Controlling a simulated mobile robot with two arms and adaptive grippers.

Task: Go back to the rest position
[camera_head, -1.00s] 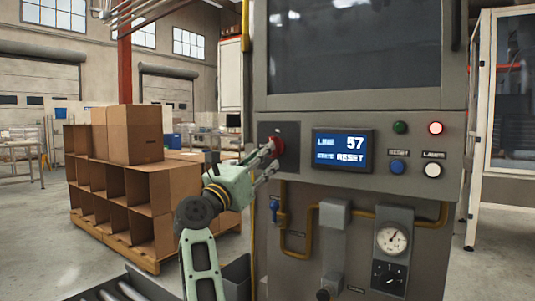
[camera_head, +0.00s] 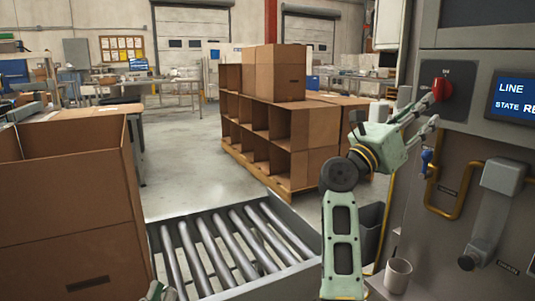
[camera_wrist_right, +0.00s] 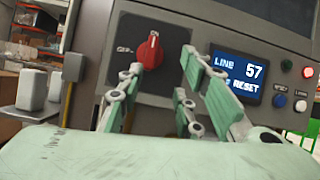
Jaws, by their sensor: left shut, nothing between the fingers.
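My right gripper (camera_head: 432,111) is in front of the grey machine panel, just left of and below the red rotary knob (camera_head: 443,90). In the right wrist view its fingers (camera_wrist_right: 160,68) stand apart with nothing between them. The knob (camera_wrist_right: 150,53) shows beyond the fingers, its white mark pointing up.
The screen (camera_wrist_right: 239,75) reads LINE 57, RESET. A roller conveyor (camera_head: 228,243) lies at the lower middle. A large open carton (camera_head: 70,225) stands at the left. Stacked cartons (camera_head: 281,75) stand on a pallet behind. Pipes and a pale cup (camera_head: 398,276) are at the right.

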